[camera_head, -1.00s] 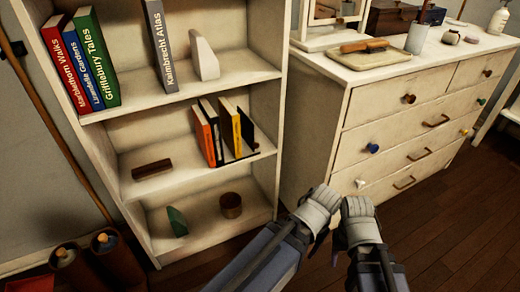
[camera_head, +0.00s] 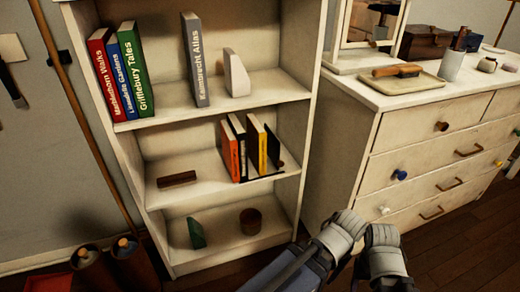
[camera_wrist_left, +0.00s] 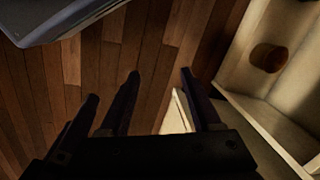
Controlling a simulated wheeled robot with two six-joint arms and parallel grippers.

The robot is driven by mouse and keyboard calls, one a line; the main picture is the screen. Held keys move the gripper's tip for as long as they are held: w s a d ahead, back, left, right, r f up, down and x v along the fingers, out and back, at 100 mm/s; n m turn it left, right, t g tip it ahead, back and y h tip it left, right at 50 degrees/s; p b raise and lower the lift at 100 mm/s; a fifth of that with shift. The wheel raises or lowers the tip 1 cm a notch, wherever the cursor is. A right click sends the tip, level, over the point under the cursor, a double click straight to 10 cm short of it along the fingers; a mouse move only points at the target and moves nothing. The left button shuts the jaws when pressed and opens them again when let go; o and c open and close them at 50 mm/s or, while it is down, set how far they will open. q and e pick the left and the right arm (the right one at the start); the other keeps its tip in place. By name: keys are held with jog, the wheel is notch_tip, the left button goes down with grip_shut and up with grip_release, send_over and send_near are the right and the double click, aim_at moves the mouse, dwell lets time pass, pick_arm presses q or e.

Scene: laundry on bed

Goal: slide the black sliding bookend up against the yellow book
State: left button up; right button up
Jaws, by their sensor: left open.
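The black sliding bookend (camera_head: 274,146) stands on the middle shelf of the white bookcase, at the right of a small group of books. The yellow book (camera_head: 262,150) stands upright just left of it. Whether they touch is hard to tell. An orange book (camera_head: 229,152) and a dark book (camera_head: 239,146) stand further left. My left gripper (camera_wrist_left: 158,75) is open and empty in the left wrist view, over the wooden floor beside the bookcase's lower part. My two arms show at the bottom of the head view, but their fingers do not.
A dark brown block (camera_head: 177,180) lies left on the middle shelf. The top shelf has several books and a white bookend (camera_head: 236,75). A green wedge (camera_head: 196,233) and a brown round pot (camera_head: 250,221) are on the bottom shelf. The dresser (camera_head: 400,140) stands close at right.

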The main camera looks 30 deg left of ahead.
pick_arm(q)
jog(key=shift+c, duration=0.4)
jog(key=n+t+y+b, duration=1.2)
jog(key=n+b, duration=0.1)
jog(key=n, duration=0.1)
send_near(282, 165)
jog(key=shift+x, duration=4.1)
jog(key=shift+c, duration=0.2)
jog(key=shift+y, duration=0.3)
grip_shut()
